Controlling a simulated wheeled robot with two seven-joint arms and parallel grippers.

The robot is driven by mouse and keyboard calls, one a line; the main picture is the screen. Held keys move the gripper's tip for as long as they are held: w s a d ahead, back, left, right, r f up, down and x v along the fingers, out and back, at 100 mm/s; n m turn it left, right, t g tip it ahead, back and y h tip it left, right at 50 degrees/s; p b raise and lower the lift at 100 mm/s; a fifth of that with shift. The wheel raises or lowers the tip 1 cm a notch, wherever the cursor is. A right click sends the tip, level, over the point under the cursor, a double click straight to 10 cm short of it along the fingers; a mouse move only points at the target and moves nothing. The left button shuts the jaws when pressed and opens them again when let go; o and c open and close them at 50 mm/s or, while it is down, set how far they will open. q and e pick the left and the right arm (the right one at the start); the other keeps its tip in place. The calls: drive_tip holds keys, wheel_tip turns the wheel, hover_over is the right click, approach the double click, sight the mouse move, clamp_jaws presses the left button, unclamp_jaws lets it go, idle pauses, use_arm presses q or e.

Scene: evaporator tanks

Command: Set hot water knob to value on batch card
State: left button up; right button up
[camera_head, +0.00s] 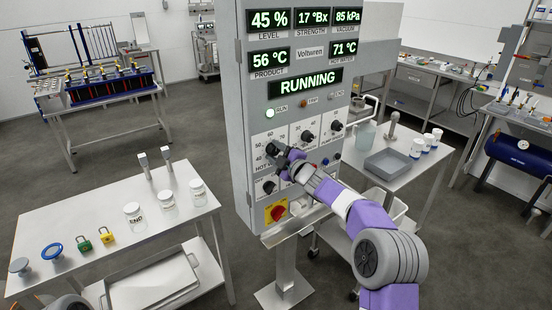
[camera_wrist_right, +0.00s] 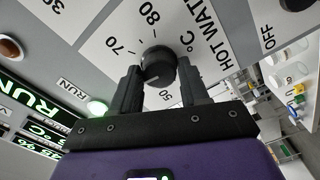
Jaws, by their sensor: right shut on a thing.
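The hot water knob (camera_wrist_right: 158,66) is black and sits on a white scale plate on the grey control panel (camera_head: 243,90). In the right wrist view, 50, 70 and 80 can be read around it, beside "HOT WATER °C". My right gripper (camera_wrist_right: 160,78) is shut on the knob, one dark finger on each side. In the head view the right gripper (camera_head: 281,158) covers most of this knob. I cannot tell the knob's exact setting. The hot water display (camera_head: 344,48) reads 71 °C. I cannot make out a batch card. My left gripper is not in view.
Other black knobs (camera_head: 307,136) sit close to the right gripper. A red switch on a yellow plate (camera_head: 277,212) is below. A steel table (camera_head: 90,215) with jars and padlocks stands left. A side table with a grey tray (camera_head: 388,163) stands right.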

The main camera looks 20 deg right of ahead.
drive_tip(key=shift+n+b, duration=0.45)
drive_tip(key=shift+n, duration=0.45)
drive_tip(key=o, duration=1)
drive_tip(key=shift+o, duration=0.2)
drive_tip(key=b+v, duration=0.1)
drive_tip(key=v, duration=0.6)
drive_tip(key=shift+s+d, duration=0.15)
drive_tip(key=shift+s, duration=0.15)
